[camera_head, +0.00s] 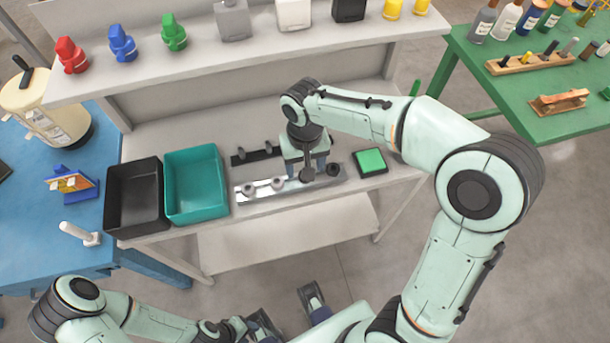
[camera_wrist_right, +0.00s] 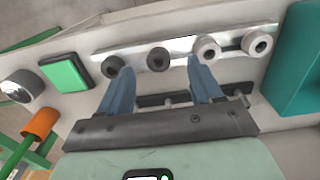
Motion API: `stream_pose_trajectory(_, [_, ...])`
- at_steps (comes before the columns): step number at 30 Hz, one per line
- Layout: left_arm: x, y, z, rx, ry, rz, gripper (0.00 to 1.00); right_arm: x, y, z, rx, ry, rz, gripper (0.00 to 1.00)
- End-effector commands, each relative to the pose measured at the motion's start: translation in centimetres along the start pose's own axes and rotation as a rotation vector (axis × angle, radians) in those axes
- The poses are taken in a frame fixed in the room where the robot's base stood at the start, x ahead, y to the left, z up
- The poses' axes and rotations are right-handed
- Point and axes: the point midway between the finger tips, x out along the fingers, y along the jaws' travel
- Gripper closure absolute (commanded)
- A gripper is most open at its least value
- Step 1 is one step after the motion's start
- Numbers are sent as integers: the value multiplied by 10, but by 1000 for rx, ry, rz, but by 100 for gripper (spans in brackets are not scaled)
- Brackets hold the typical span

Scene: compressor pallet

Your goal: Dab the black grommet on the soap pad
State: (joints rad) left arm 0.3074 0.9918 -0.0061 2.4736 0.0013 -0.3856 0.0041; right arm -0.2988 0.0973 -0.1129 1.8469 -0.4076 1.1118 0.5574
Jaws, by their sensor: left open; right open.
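A metal rail (camera_head: 262,194) on the bench carries two pale grommets and two black grommets; the rail also shows in the right wrist view (camera_wrist_right: 182,48). One black grommet (camera_wrist_right: 158,59) appears between the spread fingers of my right gripper (camera_wrist_right: 160,75), untouched as far as I can see. The other black grommet (camera_wrist_right: 113,67) is beside one finger. The green soap pad (camera_head: 370,160) sits in a dark frame right of the rail; it also shows in the right wrist view (camera_wrist_right: 65,75). My left gripper (camera_head: 288,312) is open and empty, low in front of the bench.
A teal bin (camera_head: 196,216) and a black bin (camera_head: 136,232) stand left of the rail. A dark bar with pegs (camera_head: 256,155) lies behind it. A shelf (camera_head: 270,38) with bottles runs above. An orange cylinder (camera_wrist_right: 40,122) shows in the right wrist view.

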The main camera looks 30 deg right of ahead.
Motion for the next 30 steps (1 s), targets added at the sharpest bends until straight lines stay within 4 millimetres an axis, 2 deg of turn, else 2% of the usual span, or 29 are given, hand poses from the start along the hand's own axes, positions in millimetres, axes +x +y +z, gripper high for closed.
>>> stream_pose_trajectory(5, [2,-1,0,0,0,0,57,14,2,-2,1,-1,1,35])
stream_pose_trajectory(12, [6,-2,-1,0,1,0,57,49,5,-7,1,-2,0,35])
stream_pose_trajectory(21, [6,-2,-1,0,3,1,57,54,4,-8,1,1,-1,35])
stream_pose_trajectory(22, [6,-2,-1,0,3,1,57,54,4,-8,1,1,-1,38])
stream_pose_trajectory(27, [6,-2,-1,0,3,1,57,54,4,-8,1,1,-1,93])
stream_pose_trajectory(30, [6,-2,-1,0,3,1,57,54,4,-8,1,2,-2,93])
